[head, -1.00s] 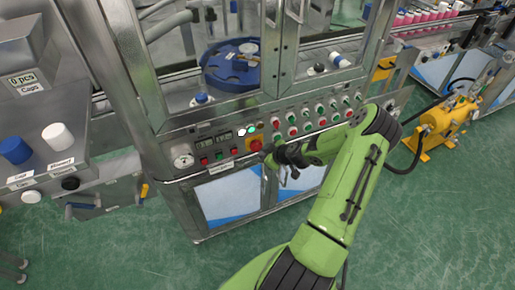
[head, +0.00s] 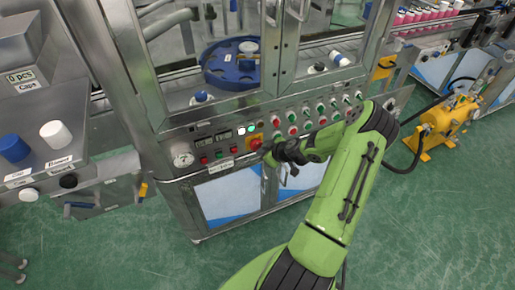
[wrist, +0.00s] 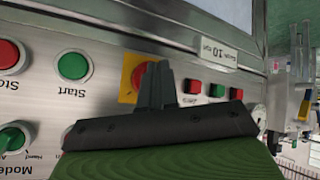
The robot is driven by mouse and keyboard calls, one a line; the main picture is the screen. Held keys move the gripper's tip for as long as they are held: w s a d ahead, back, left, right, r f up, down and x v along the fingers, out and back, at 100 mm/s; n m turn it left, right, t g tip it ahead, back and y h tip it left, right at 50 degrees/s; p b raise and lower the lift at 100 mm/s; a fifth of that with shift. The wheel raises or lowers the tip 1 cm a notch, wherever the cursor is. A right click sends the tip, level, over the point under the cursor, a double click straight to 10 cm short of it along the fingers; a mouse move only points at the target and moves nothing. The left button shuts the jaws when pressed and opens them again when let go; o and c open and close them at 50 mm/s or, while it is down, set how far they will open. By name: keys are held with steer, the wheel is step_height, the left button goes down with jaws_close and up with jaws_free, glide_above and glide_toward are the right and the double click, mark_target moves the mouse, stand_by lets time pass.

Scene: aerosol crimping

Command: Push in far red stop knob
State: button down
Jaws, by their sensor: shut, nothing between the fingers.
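A red stop knob on a yellow plate (head: 249,138) sits on the machine's front panel, left of the rows of round buttons. It also shows in the wrist view (wrist: 129,77), partly hidden behind my fingers. My gripper (head: 266,154) is shut and empty, its fingertips just in front of the lower right of this knob. In the wrist view the closed fingertips (wrist: 158,66) overlap the knob's right part. I cannot tell whether they touch it. Another round red button (wrist: 9,54), labelled Stop, is at the left edge of the wrist view, beside a green Start button (wrist: 72,66).
Small red buttons (head: 204,160) and a pressure gauge (head: 183,160) are left of the knob. Several red and green buttons (head: 293,130) run right along the panel. A glazed machine frame (head: 130,60) rises above. A counter with caps (head: 80,130) stands left; open floor lies in front.

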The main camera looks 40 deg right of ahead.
steer(key=shift+w+d, duration=0.1)
steer(key=shift+w, duration=0.4)
stand_by(0.6)
steer(key=shift+s, duration=0.1)
steer(key=shift+s+a+b, duration=0.25)
steer(key=shift+s+b, duration=0.3)
steer(key=shift+s, duration=0.15)
steer(key=s+b, duration=0.1)
steer(key=s, duration=0.1)
steer(key=s+a+b, duration=0.1)
steer(key=s, duration=0.1)
steer(key=shift+s+a, duration=0.2)
steer(key=shift+s, duration=0.2)
